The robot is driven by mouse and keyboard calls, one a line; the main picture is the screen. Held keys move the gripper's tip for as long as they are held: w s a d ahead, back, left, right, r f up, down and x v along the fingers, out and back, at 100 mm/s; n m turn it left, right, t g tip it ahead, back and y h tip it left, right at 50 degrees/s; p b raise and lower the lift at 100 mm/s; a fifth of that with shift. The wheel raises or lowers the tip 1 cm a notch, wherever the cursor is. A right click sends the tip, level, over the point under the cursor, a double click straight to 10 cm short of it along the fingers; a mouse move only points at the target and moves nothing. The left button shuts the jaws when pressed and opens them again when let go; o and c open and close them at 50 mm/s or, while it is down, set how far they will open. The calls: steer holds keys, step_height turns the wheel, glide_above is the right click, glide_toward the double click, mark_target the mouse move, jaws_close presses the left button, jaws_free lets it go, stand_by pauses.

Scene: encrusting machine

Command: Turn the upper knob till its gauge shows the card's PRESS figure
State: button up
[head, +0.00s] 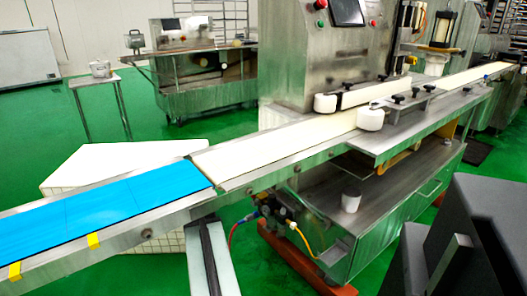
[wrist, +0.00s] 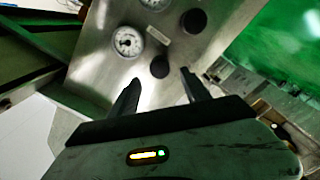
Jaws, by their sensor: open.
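In the wrist view, a metal panel (wrist: 95,65) carries two round white gauges and two dark knobs. One gauge (wrist: 127,41) shows whole, with its knob (wrist: 160,66) to its lower right. The other gauge (wrist: 155,4) is cut by the top edge, with its knob (wrist: 193,21) to its right. The view is tilted, and the needle readings are too small to tell. My gripper (wrist: 160,79) is open and empty; its fingertips point at the panel, either side of the nearer knob in the picture. Contact cannot be told. No readable card shows.
A small pale label (wrist: 158,35) sits between the gauges. In the head view, a steel machine (head: 300,60) stands behind a long conveyor with a white belt (head: 270,150) and a blue belt (head: 80,215). A white cup (head: 351,200) stands on the lower cabinet. Green floor lies around.

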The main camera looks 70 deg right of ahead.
steer(key=x, duration=0.6)
steer(key=shift+s+d, duration=0.2)
steer(key=shift+d, duration=0.15)
